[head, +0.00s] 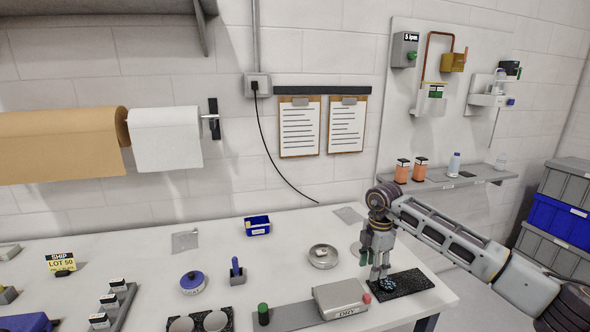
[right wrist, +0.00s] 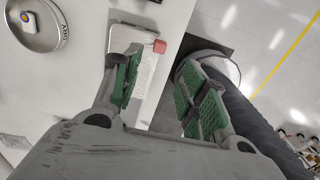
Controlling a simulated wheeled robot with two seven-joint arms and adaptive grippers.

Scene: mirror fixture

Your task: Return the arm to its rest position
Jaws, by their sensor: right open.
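My right arm (head: 455,240) reaches in from the right in the head view, above the right end of the white table. My right gripper (head: 380,272) points down over a speckled black mat (head: 412,284). In the right wrist view its green-padded fingers (right wrist: 158,90) stand apart with nothing visible between them. A small dark round item (head: 387,284) is on the mat just below the fingertips; I cannot tell whether they touch it. My left gripper is not in view.
A round metal dish (head: 323,257) is further back. A wall shelf (head: 450,182) with bottles and stacked bins (head: 555,220) are at the right. The table's back middle is fairly clear.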

